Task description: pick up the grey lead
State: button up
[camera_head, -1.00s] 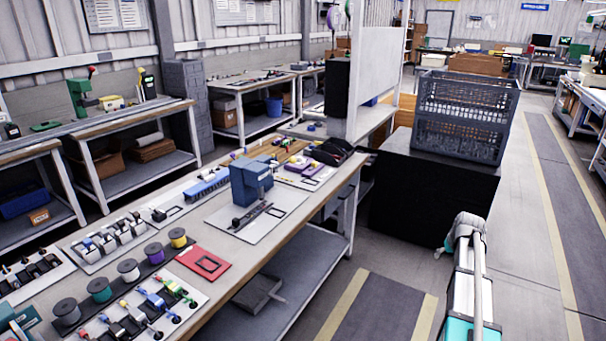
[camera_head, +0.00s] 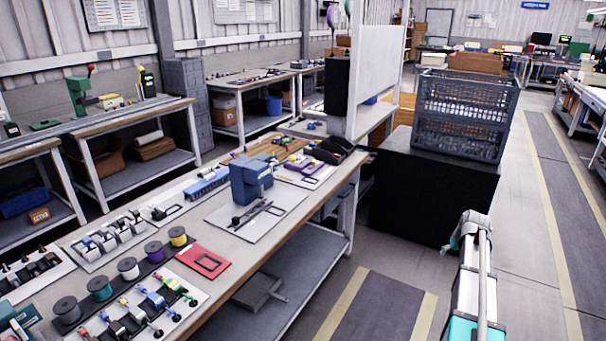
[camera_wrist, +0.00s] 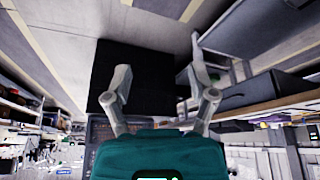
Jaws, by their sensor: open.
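I cannot pick out the grey lead with certainty. In the head view, a white board (camera_head: 180,319) at the near end of the workbench carries several small leads or connectors with blue, yellow, green, red and dark parts. My gripper (camera_wrist: 160,84) shows in the wrist view with its two fingers spread wide and nothing between them. It is in the air, away from the bench top. My arm shows at the right of the head view, beside the bench over the aisle; the fingertips cannot be made out there.
A dark crate (camera_head: 460,112) stands on a black box (camera_head: 425,195) beyond. The aisle floor right of the bench is clear.

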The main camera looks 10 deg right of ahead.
jog(key=shift+a, duration=0.1)
jog(key=s+a+f+n+g+y, duration=0.1)
jog(key=s+a, duration=0.1)
jog(key=a, duration=1)
jog(key=s+a+g, duration=0.1)
jog(key=s+a, duration=0.2)
jog(key=a, duration=0.9)
jog(key=s+a+g, duration=0.1)
jog(key=s+a, duration=0.5)
jog(key=a, duration=0.3)
jog(key=s+a+n+g, duration=0.1)
jog(key=s+a, duration=0.5)
jog(key=a, duration=0.3)
jog(key=shift+f+n, duration=0.2)
jog(key=shift+n, duration=0.1)
jog(key=shift+w+d, duration=0.1)
jog(key=shift+c, duration=1.1)
